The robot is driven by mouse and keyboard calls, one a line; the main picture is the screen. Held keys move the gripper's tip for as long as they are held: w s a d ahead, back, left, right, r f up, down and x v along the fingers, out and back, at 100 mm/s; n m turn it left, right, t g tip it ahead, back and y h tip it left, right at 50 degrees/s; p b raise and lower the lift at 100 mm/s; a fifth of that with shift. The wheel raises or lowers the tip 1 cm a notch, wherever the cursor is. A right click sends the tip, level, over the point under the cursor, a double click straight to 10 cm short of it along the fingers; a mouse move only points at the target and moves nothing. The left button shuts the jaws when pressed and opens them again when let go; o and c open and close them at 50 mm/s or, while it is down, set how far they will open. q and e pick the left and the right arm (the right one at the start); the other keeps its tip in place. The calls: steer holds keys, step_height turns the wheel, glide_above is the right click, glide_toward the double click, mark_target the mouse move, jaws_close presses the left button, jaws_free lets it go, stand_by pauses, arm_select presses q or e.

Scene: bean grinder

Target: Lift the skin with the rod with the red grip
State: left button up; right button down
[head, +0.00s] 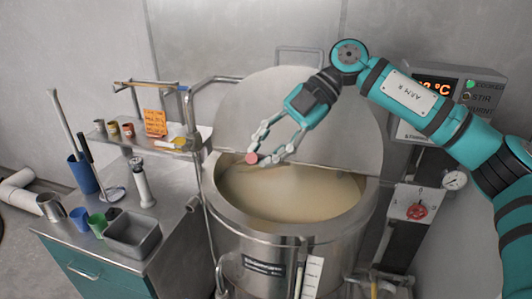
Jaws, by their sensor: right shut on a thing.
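My right gripper (266,156) reaches in from the right, over the back rim of the large steel kettle (222,205). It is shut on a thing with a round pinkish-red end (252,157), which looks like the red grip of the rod. I cannot make out the rod's shaft or its tip. The kettle holds a pale beige liquid with a smooth surface (290,195), on which I cannot tell a separate skin. The gripper is above the back left part of this surface. My left gripper is not in view.
A raised round lid (340,130) stands behind the kettle. At left, a steel bench (70,228) carries a blue holder (82,174) with long tools, cups and a grey tray (132,236). A shelf (150,140) holds small jars. A control box (440,85) is at right.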

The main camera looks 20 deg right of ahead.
steer(key=shift+r+p, duration=0.75)
steer(key=shift+r, duration=0.9)
